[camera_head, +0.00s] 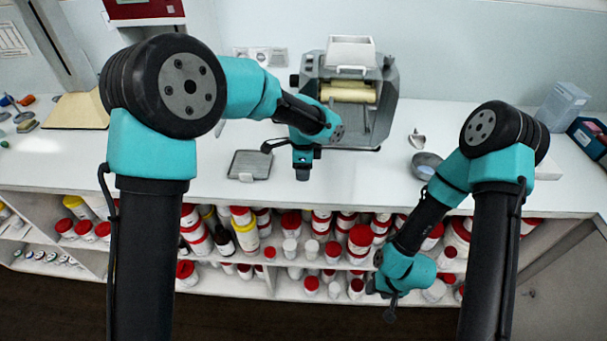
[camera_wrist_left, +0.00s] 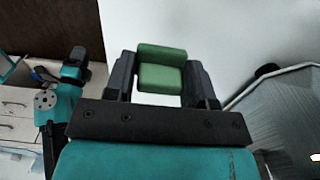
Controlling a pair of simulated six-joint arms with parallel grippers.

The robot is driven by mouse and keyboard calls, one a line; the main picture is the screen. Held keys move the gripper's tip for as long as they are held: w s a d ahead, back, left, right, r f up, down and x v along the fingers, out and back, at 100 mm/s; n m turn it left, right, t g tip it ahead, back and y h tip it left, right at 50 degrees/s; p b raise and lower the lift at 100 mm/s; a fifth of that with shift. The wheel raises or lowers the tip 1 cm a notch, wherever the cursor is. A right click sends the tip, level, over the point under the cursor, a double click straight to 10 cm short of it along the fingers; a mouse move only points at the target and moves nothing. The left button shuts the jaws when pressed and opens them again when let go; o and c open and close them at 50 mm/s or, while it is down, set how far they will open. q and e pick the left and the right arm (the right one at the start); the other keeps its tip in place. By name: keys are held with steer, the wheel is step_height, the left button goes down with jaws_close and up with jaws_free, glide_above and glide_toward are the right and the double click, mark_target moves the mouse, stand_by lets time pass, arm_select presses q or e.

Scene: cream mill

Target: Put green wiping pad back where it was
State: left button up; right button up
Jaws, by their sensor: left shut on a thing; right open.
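The green wiping pad (camera_wrist_left: 161,76) sits between the two dark fingers of my left gripper in the left wrist view. My left gripper (camera_wrist_left: 160,80) is shut on it. In the head view my left gripper (camera_head: 302,172) is over the white bench, in front of the mill and right of a grey tray (camera_head: 250,165). The pad is hidden in the head view. My right gripper (camera_head: 390,305) hangs low in front of the shelves below the bench. It is open, with nothing visible in it.
The mill (camera_head: 348,95) with pale rollers stands at the back middle. A grey bowl (camera_head: 427,163) is to its right, partly behind my right arm. Shelves under the bench hold many red-lidded jars (camera_head: 360,240). The bench (camera_head: 352,180) is clear along the front middle.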

arm_select(q)
steer(key=shift+w, duration=0.1)
steer(key=shift+w, duration=0.3)
steer(key=shift+f, duration=1.75)
steer(key=shift+f, duration=0.15)
steer(key=o, duration=0.8)
step_height(320, 180, up, 12)
steer(key=shift+r, duration=0.15)
